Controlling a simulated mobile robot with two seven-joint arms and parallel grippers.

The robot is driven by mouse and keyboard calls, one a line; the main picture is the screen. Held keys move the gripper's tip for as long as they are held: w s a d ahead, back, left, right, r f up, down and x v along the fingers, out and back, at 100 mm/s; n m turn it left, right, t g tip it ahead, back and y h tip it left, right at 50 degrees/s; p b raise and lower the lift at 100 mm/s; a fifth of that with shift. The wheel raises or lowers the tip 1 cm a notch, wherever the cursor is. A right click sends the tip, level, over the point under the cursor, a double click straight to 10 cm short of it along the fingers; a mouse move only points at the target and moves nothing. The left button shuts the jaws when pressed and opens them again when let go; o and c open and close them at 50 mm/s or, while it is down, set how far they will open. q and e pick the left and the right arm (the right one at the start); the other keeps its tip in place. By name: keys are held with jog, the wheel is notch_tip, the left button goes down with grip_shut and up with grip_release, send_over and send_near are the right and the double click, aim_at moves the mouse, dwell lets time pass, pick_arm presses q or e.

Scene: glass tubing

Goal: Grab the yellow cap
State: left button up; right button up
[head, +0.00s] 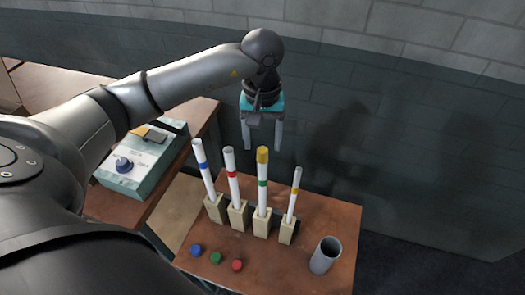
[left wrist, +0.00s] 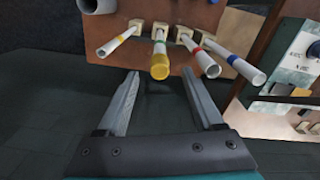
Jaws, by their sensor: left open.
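The yellow cap (head: 262,155) sits on top of the upright glass tube with a green band (head: 262,184), third from the left in the row. In the left wrist view the yellow cap (left wrist: 160,68) is just beyond the fingertips, near the middle. My left gripper (head: 262,147) is open and empty, with its fingers pointing down behind and above the capped tube. In the left wrist view my left gripper (left wrist: 159,75) shows both fingers wide apart, with nothing between them. My right gripper is not in view.
Tubes with a blue band (head: 200,165), red band (head: 232,174) and yellow band (head: 295,191) stand uncapped in holders. Blue (head: 197,250), green (head: 216,258) and red (head: 237,265) caps lie in front. A grey cylinder (head: 325,256) stands right. A device (head: 140,165) is left.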

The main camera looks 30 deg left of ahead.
aim_at(262, 150)
pick_arm(q)
jog(key=shift+f, duration=1.7)
grip_shut()
